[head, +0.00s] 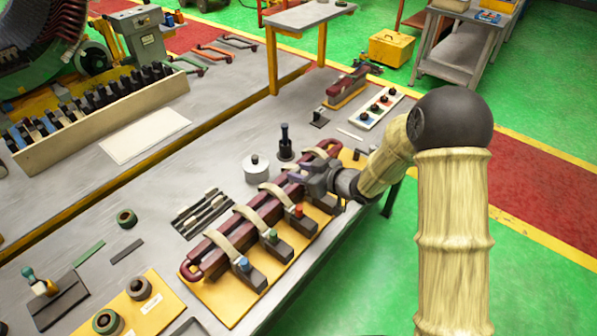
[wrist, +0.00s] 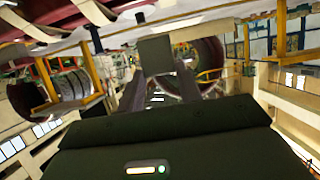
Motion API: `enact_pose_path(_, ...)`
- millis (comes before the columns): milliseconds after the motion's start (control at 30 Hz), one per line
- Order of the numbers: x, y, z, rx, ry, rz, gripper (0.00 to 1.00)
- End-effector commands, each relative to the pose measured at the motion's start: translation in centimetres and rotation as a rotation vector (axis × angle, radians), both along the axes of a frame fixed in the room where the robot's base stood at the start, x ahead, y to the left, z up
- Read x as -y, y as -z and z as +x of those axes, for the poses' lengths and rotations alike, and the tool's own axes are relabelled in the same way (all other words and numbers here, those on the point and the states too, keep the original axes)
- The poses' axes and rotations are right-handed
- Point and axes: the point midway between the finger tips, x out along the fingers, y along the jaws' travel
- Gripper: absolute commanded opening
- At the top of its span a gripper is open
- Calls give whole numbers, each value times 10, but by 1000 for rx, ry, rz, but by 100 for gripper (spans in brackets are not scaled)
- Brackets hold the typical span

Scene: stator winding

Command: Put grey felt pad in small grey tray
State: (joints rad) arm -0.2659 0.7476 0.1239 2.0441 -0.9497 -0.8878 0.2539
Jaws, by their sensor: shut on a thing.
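My gripper (head: 300,178) is over the far half of the maroon coil on the yellow board in the head view. In the wrist view its two fingers (wrist: 160,88) are shut on a small flat grey square, which looks like the grey felt pad (wrist: 156,54). The pad stands up at the fingertips, clear of any surface in that view. In the head view I cannot make the pad out. A grey tray-like piece (head: 184,328) is cut off by the bottom edge of the head view; I cannot tell whether it is the small grey tray.
The maroon coil (head: 220,247) lies under pale straps and clamps on a yellow board (head: 228,308). A dark rack of tools (head: 202,213), a white round pot (head: 257,168) and a dark upright tool (head: 285,143) stand nearby. Bare bench (head: 160,215) lies to the left.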

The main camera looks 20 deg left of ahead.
Motion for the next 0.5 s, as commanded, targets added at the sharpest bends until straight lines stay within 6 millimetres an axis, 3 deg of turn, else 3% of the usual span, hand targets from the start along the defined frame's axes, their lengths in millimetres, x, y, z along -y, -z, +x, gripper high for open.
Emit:
enact_pose_path(267,23,19,8,-4,99,-3,14)
enact_pose_path(500,57,44,19,-5,246,-4,14)
